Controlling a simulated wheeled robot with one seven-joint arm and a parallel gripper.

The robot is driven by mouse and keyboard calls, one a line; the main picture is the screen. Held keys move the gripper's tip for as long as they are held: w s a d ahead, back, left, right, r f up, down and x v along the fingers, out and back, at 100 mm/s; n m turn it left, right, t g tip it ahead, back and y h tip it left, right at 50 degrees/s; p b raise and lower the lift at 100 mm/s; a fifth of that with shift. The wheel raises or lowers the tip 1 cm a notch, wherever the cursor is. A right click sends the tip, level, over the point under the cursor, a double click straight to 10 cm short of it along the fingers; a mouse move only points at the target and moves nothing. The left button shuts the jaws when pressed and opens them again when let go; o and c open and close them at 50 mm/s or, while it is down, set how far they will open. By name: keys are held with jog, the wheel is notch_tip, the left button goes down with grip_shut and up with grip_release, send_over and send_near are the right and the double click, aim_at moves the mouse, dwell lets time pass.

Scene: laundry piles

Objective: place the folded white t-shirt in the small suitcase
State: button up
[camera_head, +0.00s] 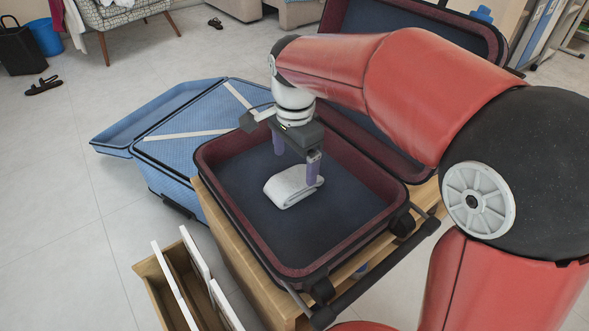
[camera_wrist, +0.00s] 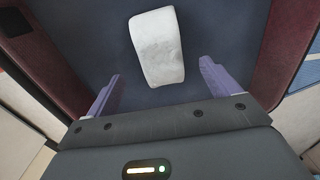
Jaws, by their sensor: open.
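The folded white t-shirt (camera_head: 292,186) lies on the dark blue floor of the small suitcase (camera_head: 262,247), which is open with dark red inner walls. The shirt also shows in the wrist view (camera_wrist: 156,46), ahead of the fingers and between their lines. My gripper (camera_head: 297,165) is inside the suitcase's outline, above and beside the shirt, with its purple fingers apart. In the wrist view my gripper (camera_wrist: 158,80) has nothing between its fingers. In the head view one finger overlaps the shirt's right end; I cannot tell whether they touch.
The small suitcase rests on a wooden drawer unit (camera_head: 234,232) with open drawers (camera_head: 175,285). A larger blue suitcase (camera_head: 165,168) lies open behind it to the left. The red suitcase's lid (camera_head: 375,135) stands behind my arm. Bare tiled floor (camera_head: 55,235) is at left.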

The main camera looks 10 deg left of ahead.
aim_at(294, 176)
notch_tip(294, 176, up, 6)
jog(key=p, duration=0.1)
jog(key=s+d+r+n+t, duration=0.1)
jog(key=s+d+n, duration=0.1)
jog(key=d, duration=0.6)
jog(key=s+d+r+n+t, duration=0.1)
jog(key=s+d+n+t, duration=0.15)
jog(key=d, duration=0.45)
jog(key=s+d+f+n+t, duration=0.2)
jog(key=s+d+f+n, duration=0.1)
jog(key=s+d, duration=0.7)
jog(key=shift+s+d+f+n, duration=0.15)
jog(key=shift+d+f+n, duration=0.2)
jog(key=shift+d+f, duration=0.3)
notch_tip(294, 176, up, 8)
jog(key=p, duration=0.7)
jog(key=shift+f+p, duration=0.2)
jog(key=shift+p, duration=0.15)
